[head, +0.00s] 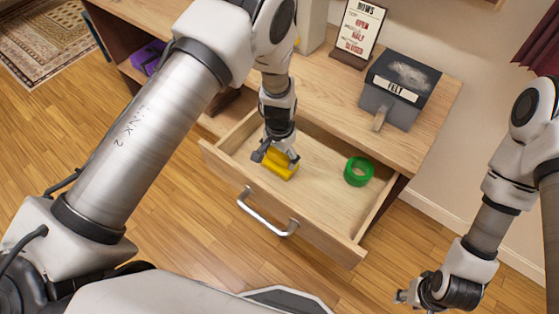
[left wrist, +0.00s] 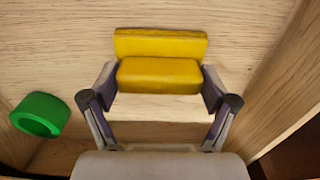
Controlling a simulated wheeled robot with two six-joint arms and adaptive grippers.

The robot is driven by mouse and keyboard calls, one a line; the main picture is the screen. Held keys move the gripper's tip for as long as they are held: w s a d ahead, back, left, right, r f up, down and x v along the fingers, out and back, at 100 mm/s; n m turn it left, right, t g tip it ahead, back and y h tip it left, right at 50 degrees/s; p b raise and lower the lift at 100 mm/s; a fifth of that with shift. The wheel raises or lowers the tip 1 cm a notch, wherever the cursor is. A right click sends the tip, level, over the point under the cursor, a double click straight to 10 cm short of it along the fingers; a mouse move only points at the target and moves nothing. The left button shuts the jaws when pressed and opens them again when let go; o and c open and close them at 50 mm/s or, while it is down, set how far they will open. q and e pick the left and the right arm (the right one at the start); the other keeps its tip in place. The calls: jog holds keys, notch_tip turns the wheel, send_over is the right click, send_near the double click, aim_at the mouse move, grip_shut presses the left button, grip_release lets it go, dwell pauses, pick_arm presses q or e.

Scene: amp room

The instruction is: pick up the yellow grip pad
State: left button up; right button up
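The yellow grip pad (head: 281,165) lies in the open drawer, towards its left side. In the left wrist view the pad (left wrist: 160,75) shows a front block and a wider strip behind it. My left gripper (head: 276,157) reaches down into the drawer over the pad. In the left wrist view its fingertips (left wrist: 160,88) are at the two ends of the front block, very close or touching. I cannot tell whether they press on it. My right gripper (head: 418,293) is away from the drawer at the lower right, and its finger opening is unclear.
A green ring (head: 358,171) lies in the drawer to the right of the pad. The drawer front (head: 280,205) has a metal handle (head: 266,216). A dark box labelled FELT (head: 397,89) and a sign (head: 358,32) stand on the desk. Bare drawer floor separates ring and pad.

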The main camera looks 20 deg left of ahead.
aim_at(279, 154)
pick_arm(q)
jog(key=c, duration=0.4)
notch_tip(279, 154, up, 10)
dwell(0.3)
jog(key=shift+o, duration=1.1)
jog(key=shift+r, duration=0.1)
